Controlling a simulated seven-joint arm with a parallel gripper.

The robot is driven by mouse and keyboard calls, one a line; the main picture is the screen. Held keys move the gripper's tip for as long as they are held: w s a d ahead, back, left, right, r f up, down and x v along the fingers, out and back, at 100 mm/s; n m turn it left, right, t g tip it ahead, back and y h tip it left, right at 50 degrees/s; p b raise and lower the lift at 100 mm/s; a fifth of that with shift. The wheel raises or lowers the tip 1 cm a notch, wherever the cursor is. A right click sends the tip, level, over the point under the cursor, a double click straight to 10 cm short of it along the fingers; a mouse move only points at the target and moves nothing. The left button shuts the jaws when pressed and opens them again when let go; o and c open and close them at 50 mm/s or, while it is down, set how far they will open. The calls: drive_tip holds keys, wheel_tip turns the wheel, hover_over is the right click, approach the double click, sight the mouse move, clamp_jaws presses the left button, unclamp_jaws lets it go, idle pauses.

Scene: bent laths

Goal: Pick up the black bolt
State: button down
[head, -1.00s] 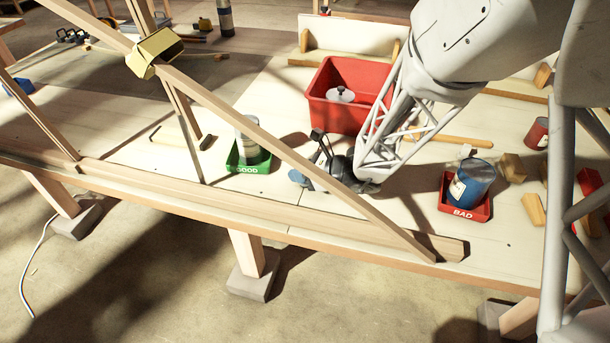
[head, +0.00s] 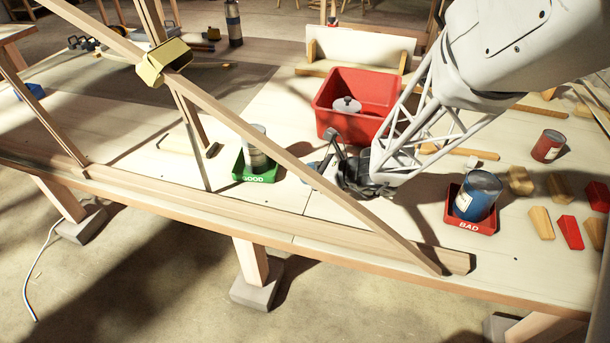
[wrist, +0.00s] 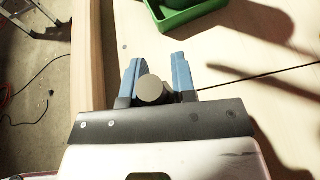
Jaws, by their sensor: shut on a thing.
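My gripper (wrist: 157,64) has two blue fingers, and they are shut on a dark round-ended piece, the black bolt (wrist: 152,90), which shows end-on between them in the wrist view. Its colour looks dark grey in the light. In the head view my gripper (head: 322,168) is low over the workbench, partly behind the slanted wooden lath (head: 270,150). The bolt cannot be made out there. I cannot tell whether it touches the bench top.
The green GOOD tray (head: 261,178) with a can is left of my gripper. A red bin (head: 375,84) stands behind. The red BAD tray (head: 470,225) with a blue can (head: 483,190) is to the right. A long lath (head: 290,222) runs along the front edge.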

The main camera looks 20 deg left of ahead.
drive_tip(key=d, duration=0.5)
drive_tip(key=s+d, duration=0.1)
drive_tip(key=d, duration=0.5)
drive_tip(key=s+d, duration=0.1)
drive_tip(key=d, duration=0.4)
drive_tip(key=shift+d, duration=0.15)
